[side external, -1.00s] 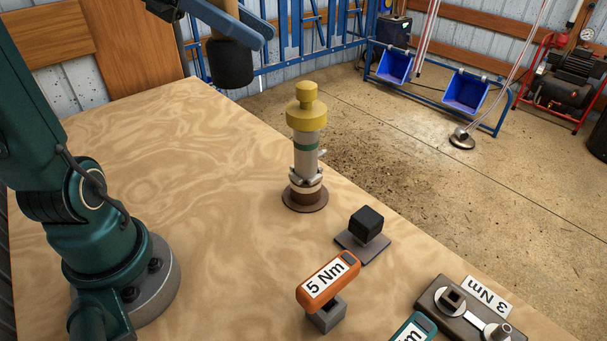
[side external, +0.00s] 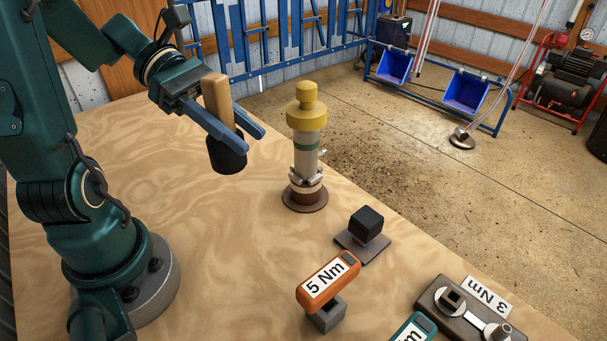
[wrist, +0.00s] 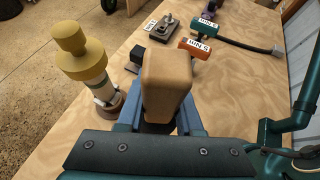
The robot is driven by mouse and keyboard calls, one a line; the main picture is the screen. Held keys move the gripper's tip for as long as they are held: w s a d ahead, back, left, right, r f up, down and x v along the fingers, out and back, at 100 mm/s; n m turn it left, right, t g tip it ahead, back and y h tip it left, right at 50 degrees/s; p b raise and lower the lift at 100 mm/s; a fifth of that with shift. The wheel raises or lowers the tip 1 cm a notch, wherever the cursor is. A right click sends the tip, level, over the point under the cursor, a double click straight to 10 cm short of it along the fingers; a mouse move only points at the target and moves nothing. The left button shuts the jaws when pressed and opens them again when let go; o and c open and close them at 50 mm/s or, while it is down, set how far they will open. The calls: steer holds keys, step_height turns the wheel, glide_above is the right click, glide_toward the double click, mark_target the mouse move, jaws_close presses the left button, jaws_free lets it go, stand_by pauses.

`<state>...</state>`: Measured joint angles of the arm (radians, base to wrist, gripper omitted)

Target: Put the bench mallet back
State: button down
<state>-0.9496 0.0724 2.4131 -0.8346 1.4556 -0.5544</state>
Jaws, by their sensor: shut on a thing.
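The bench mallet has a tan wooden handle (side external: 216,97) and a black head (side external: 228,154). My gripper (side external: 250,138) has its two blue fingers shut on it, and holds it head down with the handle end up. The mallet hangs above the wooden bench, left of the yellow-topped post, with a gap between them. In the wrist view the handle's end (wrist: 168,78) stands between the blue fingers (wrist: 160,122) and hides most of the head.
The yellow-topped post (side external: 306,140) stands upright nearby on the bench (side external: 215,240). In front are a black block on a plate (side external: 367,222), an orange 5 Nm tool (side external: 328,280), a teal tool (side external: 414,328) and a dark tray (side external: 435,300). The bench's left-middle is clear.

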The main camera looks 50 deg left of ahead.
mark_target(244, 166)
step_height(244, 166, down, 13)
stand_by(0.8)
steer(key=shift+w+f, duration=0.1)
steer(key=shift+f, duration=0.05)
steer(key=c, duration=0.6)
jaws_free()
steer(key=shift+o, duration=0.2)
steer(key=shift+a+r, duration=0.25)
steer(key=shift+a, duration=0.05)
steer(key=shift+v, duration=1.25)
step_height(244, 166, up, 6)
steer(key=shift+f, duration=0.2)
steer(key=shift+r, duration=0.7)
